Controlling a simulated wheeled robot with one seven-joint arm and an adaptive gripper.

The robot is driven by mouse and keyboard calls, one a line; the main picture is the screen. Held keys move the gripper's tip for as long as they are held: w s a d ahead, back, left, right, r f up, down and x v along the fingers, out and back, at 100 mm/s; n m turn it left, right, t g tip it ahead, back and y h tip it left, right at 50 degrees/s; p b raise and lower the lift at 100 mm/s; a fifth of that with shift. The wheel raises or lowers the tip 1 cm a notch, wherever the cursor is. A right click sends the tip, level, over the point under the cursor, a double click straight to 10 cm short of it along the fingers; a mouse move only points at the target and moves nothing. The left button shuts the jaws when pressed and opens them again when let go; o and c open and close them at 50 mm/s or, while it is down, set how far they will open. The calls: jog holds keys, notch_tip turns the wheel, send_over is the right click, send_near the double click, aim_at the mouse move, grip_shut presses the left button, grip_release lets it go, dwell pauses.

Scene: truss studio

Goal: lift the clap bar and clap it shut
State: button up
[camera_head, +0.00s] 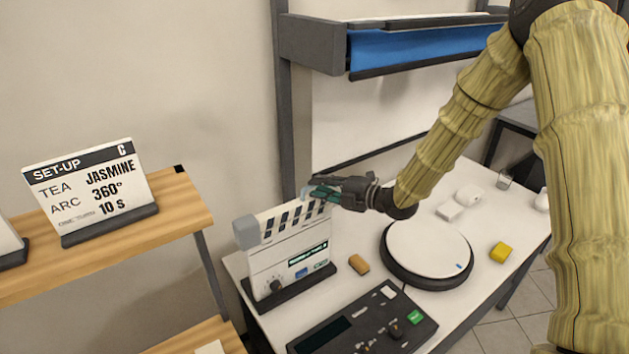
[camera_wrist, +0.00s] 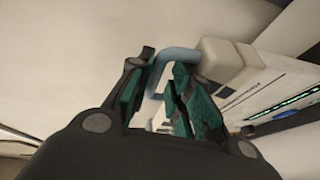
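The white clapperboard (camera_head: 292,258) stands upright on a dark base on the white table. Its black-striped clap bar (camera_head: 285,220) lies along the top edge, with a grey block (camera_head: 246,232) at the left end. Whether there is a small gap under the bar, I cannot tell. A pale blue loop handle (camera_wrist: 180,53) sticks out from the bar's free end. My gripper (camera_head: 318,193) is at that right end. In the wrist view, my gripper (camera_wrist: 160,88) has its teal-padded fingers apart, with the handle reaching between them. Contact with the handle is not clear.
A blue-lined shelf (camera_head: 420,45) hangs above. A wooden shelf with a sign (camera_head: 92,190) is left.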

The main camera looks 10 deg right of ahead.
jog(key=shift+a+r+p, duration=0.3)
jog(key=shift+a+r, duration=0.05)
jog(key=shift+a, duration=0.2)
jog(key=shift+w+a, duration=0.1)
jog(key=shift+a, duration=0.1)
jog(key=shift+w+a+f, duration=0.1)
jog(key=shift+w+f, duration=0.35)
jog(key=shift+w, duration=0.1)
jog(key=shift+s+r, duration=0.2)
jog(key=shift+s, duration=0.1)
jog(key=shift+c, duration=0.7)
grip_shut()
